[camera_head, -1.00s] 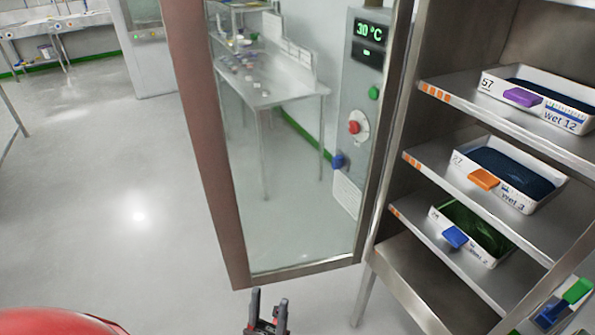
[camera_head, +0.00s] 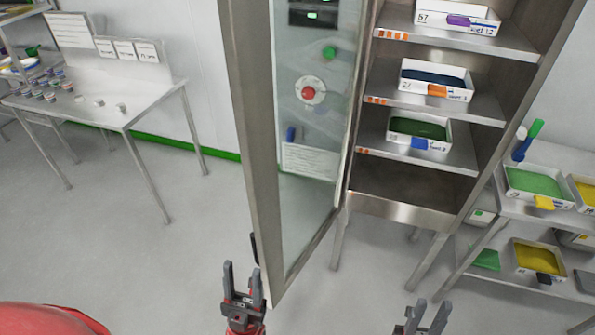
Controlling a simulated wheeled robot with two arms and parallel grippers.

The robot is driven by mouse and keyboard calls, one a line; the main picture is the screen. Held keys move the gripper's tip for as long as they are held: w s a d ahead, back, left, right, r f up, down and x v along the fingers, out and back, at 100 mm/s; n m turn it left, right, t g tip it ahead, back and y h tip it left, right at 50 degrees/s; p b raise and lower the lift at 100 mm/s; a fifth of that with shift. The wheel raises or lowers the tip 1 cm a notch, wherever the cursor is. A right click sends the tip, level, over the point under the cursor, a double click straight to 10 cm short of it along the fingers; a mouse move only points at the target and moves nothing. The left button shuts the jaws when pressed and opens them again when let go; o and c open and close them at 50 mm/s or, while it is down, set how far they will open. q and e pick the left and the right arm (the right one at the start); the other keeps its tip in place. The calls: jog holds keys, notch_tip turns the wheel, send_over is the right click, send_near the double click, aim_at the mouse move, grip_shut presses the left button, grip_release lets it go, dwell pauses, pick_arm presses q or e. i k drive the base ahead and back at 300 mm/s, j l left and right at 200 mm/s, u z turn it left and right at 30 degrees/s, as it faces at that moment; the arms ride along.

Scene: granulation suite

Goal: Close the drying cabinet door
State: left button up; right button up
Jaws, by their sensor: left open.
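The drying cabinet (camera_head: 400,205) is a steel unit with shelves holding trays. Its framed glass door (camera_head: 308,215) stands open at the cabinet's left side and swings out toward me. A dark part, possibly a handle, shows at the door's free edge (camera_head: 254,248). My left gripper (camera_head: 242,268) is open and empty, at the lower end of the door's free edge. I cannot tell whether it touches the door. My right gripper (camera_head: 428,306) is at the bottom of the view, in front of the cabinet, with its fingers apart and nothing between them.
Trays with blue (camera_head: 436,82) and green (camera_head: 418,132) contents sit on the cabinet shelves. A rack with green and yellow trays (camera_head: 534,184) stands at the right. A steel table (camera_head: 110,112) with small jars stands at the left. Floor between table and door is clear.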

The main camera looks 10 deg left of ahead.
aim_at(244, 25)
jog(key=i+j+z, duration=0.15)
jog(key=j+z, duration=0.2)
jog(key=j, duration=0.45)
jog(key=j+z, duration=0.4)
jog(key=j, duration=0.35)
jog(key=i+j+z, duration=0.15)
jog(key=j, duration=0.15)
jog(key=i+j+z, duration=0.15)
jog(key=j, duration=0.2)
jog(key=i+j+z, duration=0.15)
jog(key=j, duration=0.15)
jog(key=k+z, duration=0.2)
jog(key=k, duration=1)
